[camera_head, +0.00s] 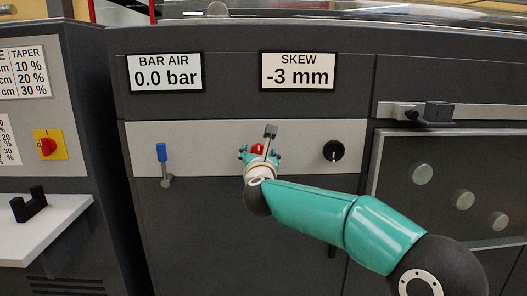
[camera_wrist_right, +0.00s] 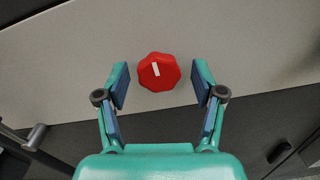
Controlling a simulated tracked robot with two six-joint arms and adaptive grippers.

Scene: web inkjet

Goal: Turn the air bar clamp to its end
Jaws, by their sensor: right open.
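A red lobed knob (camera_head: 258,148) with a white mark sits on the light grey strip of the dark machine front. I take it for the air bar clamp, though no label on it shows. In the right wrist view the red knob (camera_wrist_right: 158,72) lies between the two fingers, its white mark pointing up and slightly left. My right gripper (camera_wrist_right: 160,74) is open, with a gap on both sides of the knob. I cannot tell how deep the fingers reach. In the head view my right gripper (camera_head: 260,157) partly covers the knob. My left gripper is not in view.
A blue-handled lever (camera_head: 162,153) stands left of the knob, and a black dial (camera_head: 333,151) right of it. Displays above read BAR AIR 0.0 bar (camera_head: 165,72) and SKEW -3 mm (camera_head: 297,71). A red switch (camera_head: 47,146) on yellow is on the left cabinet.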

